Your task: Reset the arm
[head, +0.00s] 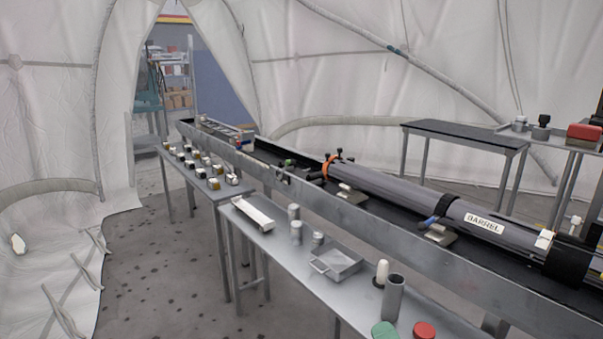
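Neither of my arms nor grippers shows in the head view, so their pose and whether they are open or shut are hidden. The view looks over a long metal trough bench (322,202) inside a white tent. On it lies a long grey tube (400,193) with a "BARREL" label (484,223), an orange ring (328,166) at its far end and a black band (568,261) at its near end.
A low grey side table (283,256) holds a white channel piece (252,213), a square tray (336,266), an open cylinder (393,298), a red round piece (424,331) and a green one (385,331). A black-topped table (465,134) stands behind. Floor (170,270) at left is open.

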